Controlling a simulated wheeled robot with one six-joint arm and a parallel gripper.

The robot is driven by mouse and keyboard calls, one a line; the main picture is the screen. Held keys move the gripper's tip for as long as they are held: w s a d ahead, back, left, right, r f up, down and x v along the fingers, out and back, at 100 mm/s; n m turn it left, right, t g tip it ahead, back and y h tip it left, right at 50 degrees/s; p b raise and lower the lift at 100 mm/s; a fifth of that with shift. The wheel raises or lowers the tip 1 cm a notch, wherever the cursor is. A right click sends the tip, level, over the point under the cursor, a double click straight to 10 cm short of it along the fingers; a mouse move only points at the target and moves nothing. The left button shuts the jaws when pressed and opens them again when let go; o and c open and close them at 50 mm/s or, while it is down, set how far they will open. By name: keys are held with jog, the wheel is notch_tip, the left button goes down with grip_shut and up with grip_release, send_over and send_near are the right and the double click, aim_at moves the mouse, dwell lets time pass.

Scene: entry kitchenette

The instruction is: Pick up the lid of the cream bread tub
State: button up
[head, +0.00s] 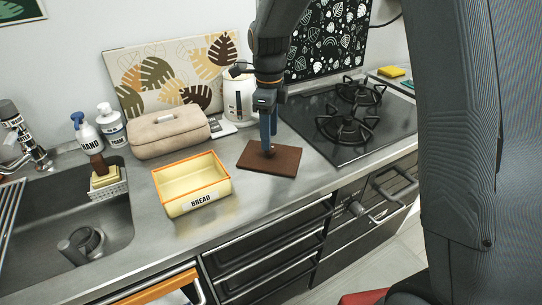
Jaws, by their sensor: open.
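The cream bread tub (193,203), with an orange rim and a "BREAD" label, stands uncovered on the steel counter and looks empty. Its lid appears to be the flat dark brown rectangular panel (285,163) lying on the counter to the right of the tub. My gripper (268,147) points straight down over the middle of this panel, with its fingertips at a small round knob there. The jaws are open. The fingers partly hide the knob, so I cannot tell if they touch it.
A black gas hob (322,101) lies to the right of the panel. A white kettle (238,98) stands close behind my gripper. A beige padded bag (168,132) lies behind the tub. The sink (105,228) is at the left. The counter between tub and panel is clear.

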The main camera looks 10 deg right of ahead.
aim_at(270, 152)
jog(key=shift+w+d+f+p, duration=0.15)
jog(key=shift+f+p, duration=0.55)
jog(key=shift+f, duration=1.85)
jog(key=c, duration=1.1)
